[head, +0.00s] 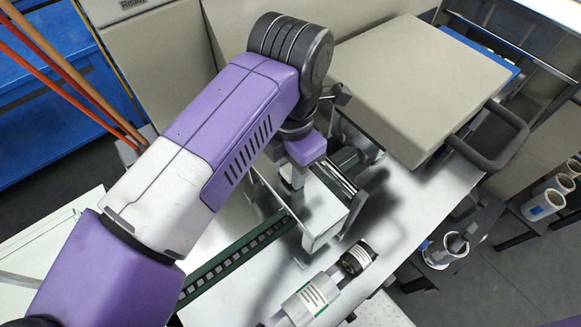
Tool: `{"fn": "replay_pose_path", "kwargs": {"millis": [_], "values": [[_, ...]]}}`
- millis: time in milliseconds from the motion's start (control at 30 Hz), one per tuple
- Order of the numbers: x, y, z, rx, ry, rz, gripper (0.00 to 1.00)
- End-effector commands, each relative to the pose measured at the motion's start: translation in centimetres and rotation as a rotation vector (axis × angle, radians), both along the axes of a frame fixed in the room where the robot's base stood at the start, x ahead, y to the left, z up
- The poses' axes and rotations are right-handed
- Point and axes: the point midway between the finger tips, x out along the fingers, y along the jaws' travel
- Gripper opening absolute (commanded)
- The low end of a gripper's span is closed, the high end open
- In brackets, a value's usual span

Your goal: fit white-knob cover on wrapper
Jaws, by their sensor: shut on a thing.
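My purple and white arm reaches in from the lower left. My gripper (294,180) points down at its end, mostly hidden under the purple wrist. It is shut on the top of the silver, box-like cover (322,207); the knob itself is largely hidden. The cover is over the wrapper's steel deck (385,225), beside a dark green chain channel (240,250) that runs to the lower left. I cannot tell whether the cover touches the deck or hangs just above it.
A large beige hood (420,80) with a dark handle (492,140) stands close to the right of my wrist. A roll with a black end (358,258) lies at the deck's front. A blue shelf (60,100) is at the left.

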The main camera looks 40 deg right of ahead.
Motion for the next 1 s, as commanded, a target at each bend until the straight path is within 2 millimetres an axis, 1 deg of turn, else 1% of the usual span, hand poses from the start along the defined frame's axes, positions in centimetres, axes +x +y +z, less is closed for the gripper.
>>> {"fn": "replay_pose_path", "kwargs": {"millis": [267,633,767,1000], "values": [[0.0,0.0,-1.2,0.0,0.0,0.0,0.0],[0.0,0.0,-3.9,0.0,0.0,0.0,0.0],[0.0,0.0,-4.3,0.001,-0.002,0.001,0.0],[0.0,0.0,-4.3,0.001,-0.002,0.0,0.0]]}}
